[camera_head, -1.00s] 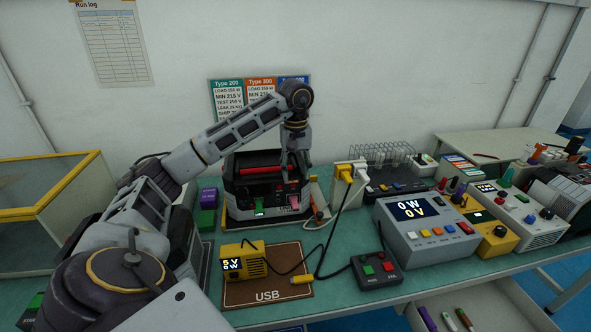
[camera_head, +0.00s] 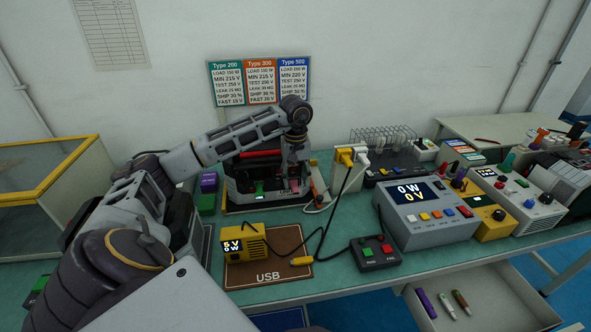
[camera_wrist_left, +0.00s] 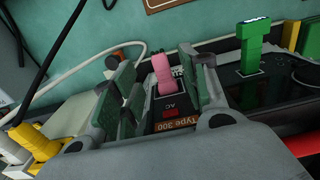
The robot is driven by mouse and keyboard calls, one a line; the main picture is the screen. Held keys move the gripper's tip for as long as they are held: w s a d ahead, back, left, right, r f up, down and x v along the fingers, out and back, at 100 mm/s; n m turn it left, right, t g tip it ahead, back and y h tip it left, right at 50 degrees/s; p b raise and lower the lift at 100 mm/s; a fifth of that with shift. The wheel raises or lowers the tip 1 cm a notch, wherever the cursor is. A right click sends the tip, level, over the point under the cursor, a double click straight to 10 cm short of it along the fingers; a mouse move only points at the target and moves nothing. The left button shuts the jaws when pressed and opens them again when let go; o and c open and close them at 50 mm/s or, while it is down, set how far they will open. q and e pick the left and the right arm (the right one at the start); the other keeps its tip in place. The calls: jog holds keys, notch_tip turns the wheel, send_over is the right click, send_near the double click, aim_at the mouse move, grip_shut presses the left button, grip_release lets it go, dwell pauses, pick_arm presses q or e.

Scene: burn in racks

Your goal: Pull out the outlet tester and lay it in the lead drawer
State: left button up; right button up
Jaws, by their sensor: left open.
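The small pink plug-in piece, apparently the outlet tester (camera_wrist_left: 163,76), stands in the AC socket of the black power unit (camera_head: 236,187), beside the Type 300 label. In the head view the pink piece (camera_head: 295,185) is partly hidden by my left gripper (camera_head: 294,174). In the left wrist view my left gripper (camera_wrist_left: 160,82) is open, with one finger on each side of the pink piece; I cannot tell whether either touches it. The open drawer (camera_head: 505,303) is at the lower right, with several slim coloured items lying towards its left. My right gripper is out of view.
A green plug-in piece with a small display (camera_wrist_left: 252,45) stands close by in the same unit. Yellow and white plugs (camera_head: 353,156) with hanging cables are right of the unit. A yellow meter (camera_head: 245,248), a button box (camera_head: 376,254) and a grey meter (camera_head: 425,218) stand in front.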

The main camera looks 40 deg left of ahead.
aim_at(295, 189)
pick_arm(q)
jog(key=shift+f, duration=2.3)
grip_shut()
